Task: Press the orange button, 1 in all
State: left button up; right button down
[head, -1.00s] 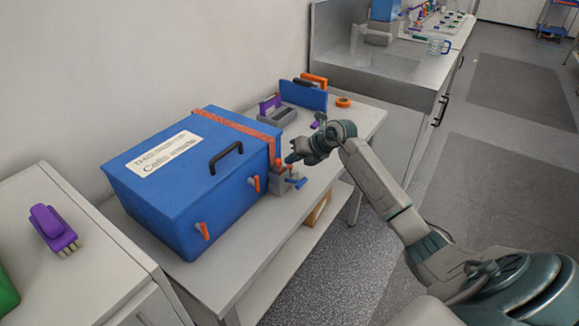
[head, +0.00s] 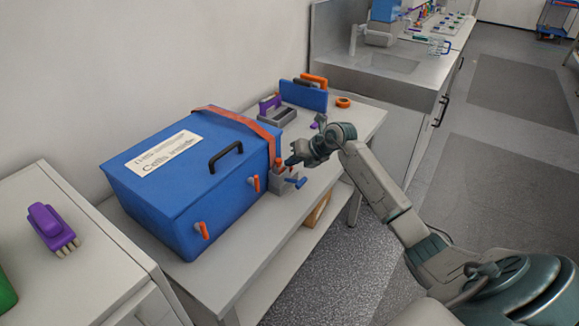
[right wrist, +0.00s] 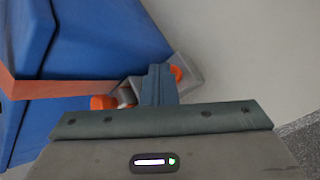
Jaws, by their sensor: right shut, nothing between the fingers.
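My right gripper (head: 291,160) is shut and empty, its fingertips low over a small grey block (head: 284,183) beside the blue box. In the right wrist view the closed fingers (right wrist: 158,82) overlap the grey block (right wrist: 188,76). An orange round piece (right wrist: 176,73), which looks like the button, shows on that block just right of the fingertips. I cannot tell whether the fingers touch it. A small orange part (head: 279,163) shows by the fingertips in the head view. My left gripper is not in view.
The blue box (head: 170,205) with a black handle and orange latches fills the table left of the block. Behind are a grey holder (head: 277,117), a blue panel (head: 304,95) and an orange ring (head: 343,102). A purple item (head: 52,227) lies on the left cabinet.

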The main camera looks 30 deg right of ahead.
jog(key=shift+r, duration=0.1)
jog(key=shift+r+p, duration=0.6)
jog(key=shift+r, duration=0.25)
jog(key=shift+r+p, duration=1.8)
jog(key=shift+r, duration=0.75)
jog(key=shift+f, duration=0.1)
